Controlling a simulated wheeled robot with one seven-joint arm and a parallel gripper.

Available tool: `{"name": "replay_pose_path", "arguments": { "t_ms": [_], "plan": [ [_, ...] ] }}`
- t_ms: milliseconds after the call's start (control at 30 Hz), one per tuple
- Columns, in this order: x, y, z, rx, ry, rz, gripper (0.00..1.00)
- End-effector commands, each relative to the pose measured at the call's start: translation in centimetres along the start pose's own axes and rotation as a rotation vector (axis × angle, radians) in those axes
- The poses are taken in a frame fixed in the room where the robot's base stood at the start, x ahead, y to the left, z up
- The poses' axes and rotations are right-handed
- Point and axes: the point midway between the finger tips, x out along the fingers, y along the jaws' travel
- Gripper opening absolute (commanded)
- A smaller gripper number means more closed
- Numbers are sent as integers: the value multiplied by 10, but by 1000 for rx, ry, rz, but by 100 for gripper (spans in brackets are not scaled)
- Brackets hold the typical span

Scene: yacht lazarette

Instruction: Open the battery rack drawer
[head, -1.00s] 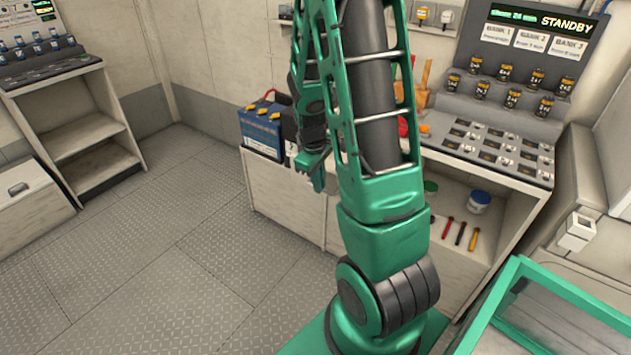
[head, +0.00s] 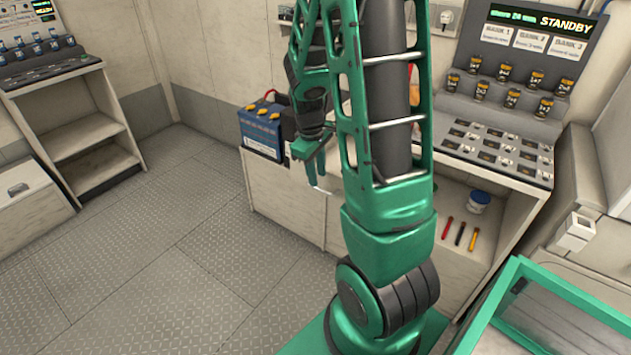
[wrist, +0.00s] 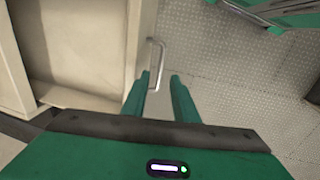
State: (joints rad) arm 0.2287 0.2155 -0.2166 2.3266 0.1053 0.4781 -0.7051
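The cream cabinet with a pale front (head: 285,205) stands under a blue battery (head: 261,132) in the head view. I take this front to be the drawer, and it looks closed. My gripper (head: 312,180) is in front of it, pointing down, with the arm hiding part of the cabinet. In the wrist view a thin metal bar handle (wrist: 156,62) sticks out from a cream front (wrist: 139,50). My gripper (wrist: 157,82) is open there, one finger on each side of the handle's near end. I cannot tell whether either finger touches it.
An open shelf unit (head: 75,140) stands at the left. The metal plate floor (head: 170,235) between is clear.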

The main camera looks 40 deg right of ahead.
Motion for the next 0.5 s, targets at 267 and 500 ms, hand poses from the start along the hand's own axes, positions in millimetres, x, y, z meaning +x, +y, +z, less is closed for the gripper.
{"name": "replay_pose_path", "arguments": {
  "t_ms": [267, 500],
  "plan": [
    [-47, 0, -2, 0, 2, 2, 26],
    [-62, 0, -1, 0, -1, -1, 26]
  ]
}}
